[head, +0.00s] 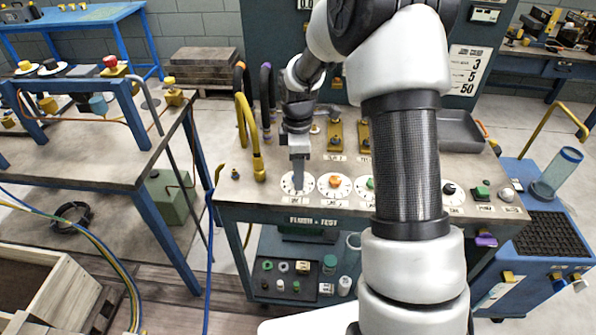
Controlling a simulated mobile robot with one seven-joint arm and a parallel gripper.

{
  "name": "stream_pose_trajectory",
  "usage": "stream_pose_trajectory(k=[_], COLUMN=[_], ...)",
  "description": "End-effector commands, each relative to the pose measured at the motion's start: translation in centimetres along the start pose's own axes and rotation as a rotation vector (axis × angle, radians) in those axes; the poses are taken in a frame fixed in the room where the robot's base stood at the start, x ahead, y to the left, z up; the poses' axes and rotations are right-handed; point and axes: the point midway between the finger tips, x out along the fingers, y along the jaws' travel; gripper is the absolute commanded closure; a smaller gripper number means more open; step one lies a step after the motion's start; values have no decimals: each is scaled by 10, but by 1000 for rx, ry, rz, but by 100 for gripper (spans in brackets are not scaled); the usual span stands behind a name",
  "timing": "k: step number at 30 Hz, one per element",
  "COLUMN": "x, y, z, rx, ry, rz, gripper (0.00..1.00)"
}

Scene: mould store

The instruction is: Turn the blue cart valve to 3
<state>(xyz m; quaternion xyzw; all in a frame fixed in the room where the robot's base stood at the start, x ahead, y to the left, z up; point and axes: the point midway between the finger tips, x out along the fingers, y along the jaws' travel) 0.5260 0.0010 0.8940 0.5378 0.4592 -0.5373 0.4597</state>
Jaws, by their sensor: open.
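My gripper (298,176) points down over the leftmost white dial (286,186) on the front of the bench labelled "FLUSH + TEST". It is open, and it hides the knob of that dial, so its colour and setting cannot be read. To the right are a dial with an orange knob (335,182) and one with a green knob (370,183), partly behind my arm. A dial with a dark knob (449,188) is farther right. A blue cart (513,172) stands at the right; I cannot tell which fitting is its valve.
A grey tray (460,128) lies at the bench's back right. A clear cylinder (560,170) stands on the cart. My arm covers the bench's middle right. A wall sign (470,72) shows 3, 5, 50.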

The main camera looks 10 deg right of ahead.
Motion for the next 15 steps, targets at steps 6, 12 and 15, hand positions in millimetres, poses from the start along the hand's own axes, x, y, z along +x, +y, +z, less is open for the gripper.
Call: stream_pose_trajectory(k=[6, 12, 15], x=[0, 0, 0], y=[0, 0, 0], z=[0, 0, 0], rx=[0, 2, 13], ry=[0, 0, 0], rz=[-1, 0, 0], gripper=[83, 97, 97])
